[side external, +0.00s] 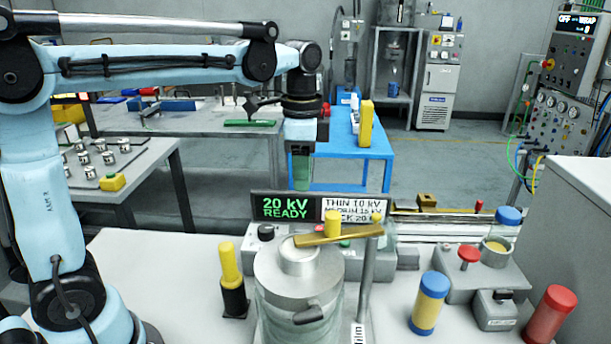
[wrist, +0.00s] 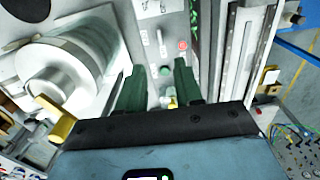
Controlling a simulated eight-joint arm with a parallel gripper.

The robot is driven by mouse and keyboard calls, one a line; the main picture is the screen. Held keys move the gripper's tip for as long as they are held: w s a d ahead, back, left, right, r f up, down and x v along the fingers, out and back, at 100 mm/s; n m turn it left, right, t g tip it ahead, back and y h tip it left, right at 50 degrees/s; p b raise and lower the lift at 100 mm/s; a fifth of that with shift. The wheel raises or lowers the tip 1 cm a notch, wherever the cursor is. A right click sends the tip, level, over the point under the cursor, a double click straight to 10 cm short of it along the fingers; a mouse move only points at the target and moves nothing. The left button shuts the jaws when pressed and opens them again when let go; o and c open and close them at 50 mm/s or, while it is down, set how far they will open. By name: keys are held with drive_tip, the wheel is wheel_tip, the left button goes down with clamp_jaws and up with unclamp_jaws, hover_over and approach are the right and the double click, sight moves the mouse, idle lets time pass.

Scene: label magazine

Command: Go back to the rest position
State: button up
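My gripper (side external: 301,182) hangs pointing down above and behind the silver cylindrical apparatus (side external: 300,280), in front of the blue table. In the wrist view its two green fingers (wrist: 161,82) stand apart with no object held between them. The apparatus (wrist: 75,70) shows at the left of the wrist view, clear of the fingers. The lit display (side external: 285,207) reads "20 kV READY".
A yellow-and-black cylinder (side external: 232,280) stands left of the apparatus. A yellow-and-blue cylinder (side external: 429,303) and a red cylinder (side external: 550,314) stand at the right. A thin post (side external: 367,275) rises beside the apparatus. The bench (side external: 175,270) is bare at the left.

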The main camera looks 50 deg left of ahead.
drive_tip(key=s+f+n+t, duration=0.6)
drive_tip(key=s+n+t, duration=0.1)
drive_tip(key=s+n, duration=0.2)
drive_tip(key=shift+s+d+f, duration=0.2)
drive_tip(key=shift+d+f, duration=0.05)
drive_tip(key=shift+f, duration=0.05)
